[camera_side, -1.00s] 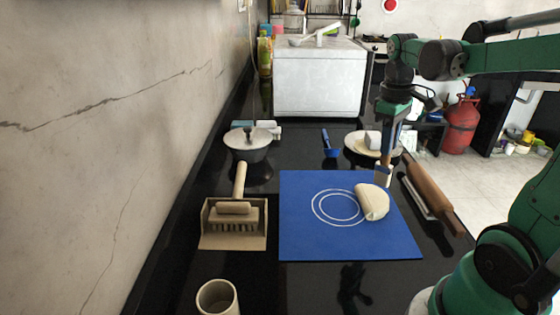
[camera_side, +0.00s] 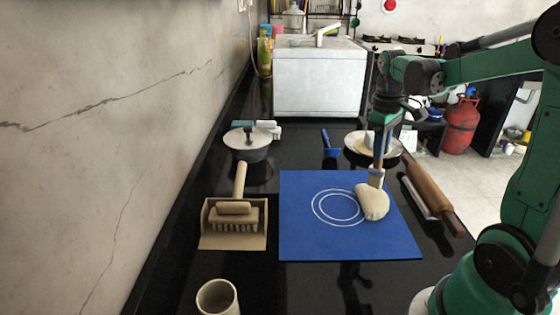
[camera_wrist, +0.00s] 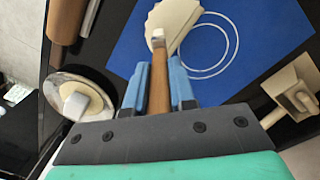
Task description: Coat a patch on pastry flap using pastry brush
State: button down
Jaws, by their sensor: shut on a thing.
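The pastry flap (camera_side: 372,204) is a cream half-round piece lying on the right part of the blue mat (camera_side: 300,240), beside white printed circles. It also shows at the top of the wrist view (camera_wrist: 180,18). My gripper (camera_side: 381,152) is above the far edge of the flap, pointing down. In the wrist view my gripper (camera_wrist: 158,76) is shut on the brown handle of the pastry brush (camera_wrist: 157,62). The pale brush head (camera_side: 376,178) overlaps the flap's far edge in the side view. I cannot tell whether the bristles touch it.
A rolling pin (camera_side: 432,196) lies right of the mat. A shallow dish (camera_side: 351,146) and a blue scoop (camera_side: 331,150) are behind it. A lidded pot (camera_side: 247,150), a tray with a wooden brush (camera_side: 222,242) and a cup (camera_side: 217,298) stand left of it.

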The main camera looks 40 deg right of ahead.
jog(key=shift+f, duration=0.75)
dwell(0.8)
jog(key=shift+s, duration=0.1)
jog(key=shift+s+a, duration=1.05)
jog(key=shift+s, duration=0.1)
jog(key=shift+w+d, duration=1.1)
jog(key=shift+w, duration=0.1)
jog(key=shift+s+a, duration=1.1)
jog(key=shift+s, duration=0.1)
